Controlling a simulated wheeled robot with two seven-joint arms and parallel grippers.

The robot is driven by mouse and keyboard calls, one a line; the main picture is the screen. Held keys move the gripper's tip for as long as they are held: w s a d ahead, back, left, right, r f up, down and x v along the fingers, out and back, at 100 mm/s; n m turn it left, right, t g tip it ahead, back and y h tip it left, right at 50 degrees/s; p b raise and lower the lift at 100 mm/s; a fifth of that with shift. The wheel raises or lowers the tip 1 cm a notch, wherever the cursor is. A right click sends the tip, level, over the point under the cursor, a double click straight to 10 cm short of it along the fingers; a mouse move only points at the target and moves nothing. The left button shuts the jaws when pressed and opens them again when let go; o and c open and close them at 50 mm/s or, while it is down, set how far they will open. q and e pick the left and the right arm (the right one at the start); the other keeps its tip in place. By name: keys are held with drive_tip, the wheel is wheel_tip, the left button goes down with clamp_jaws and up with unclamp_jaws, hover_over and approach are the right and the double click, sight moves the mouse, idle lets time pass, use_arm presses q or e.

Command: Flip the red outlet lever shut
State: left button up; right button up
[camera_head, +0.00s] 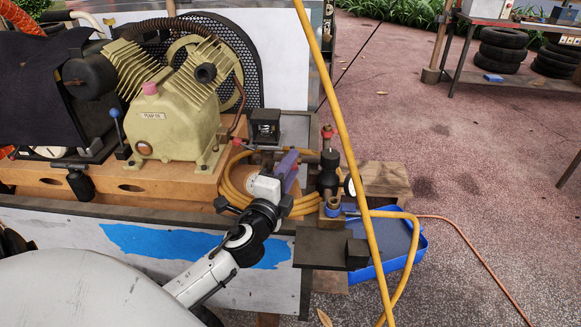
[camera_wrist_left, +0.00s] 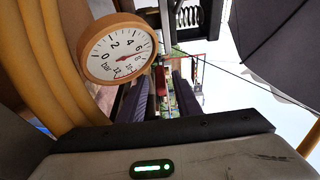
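My left gripper (camera_head: 288,165) reaches in from below to the outlet fittings beside the compressor. In the left wrist view its two ribbed dark fingers (camera_wrist_left: 158,100) stand apart. A small red piece, which looks like the outlet lever (camera_wrist_left: 161,80), shows in the gap between them, apparently beyond the tips; contact cannot be told. In the head view a red-tipped part (camera_head: 238,142) lies left of the fingers; whether it is the same lever is unclear. A dark upright fitting (camera_head: 328,172) with a red top stands just right of the gripper. My right gripper is not in view.
A round pressure gauge (camera_wrist_left: 117,52) and thick yellow hose (camera_wrist_left: 60,60) are close on the left in the wrist view. The beige compressor (camera_head: 165,125) stands left of the gripper. A yellow hose (camera_head: 345,120) crosses the head view. A blue tray (camera_head: 390,262) lies at lower right.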

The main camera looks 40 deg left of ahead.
use_arm(q)
drive_tip(key=b+v, duration=0.1)
drive_tip(key=v, duration=0.9)
drive_tip(key=shift+s, duration=0.2)
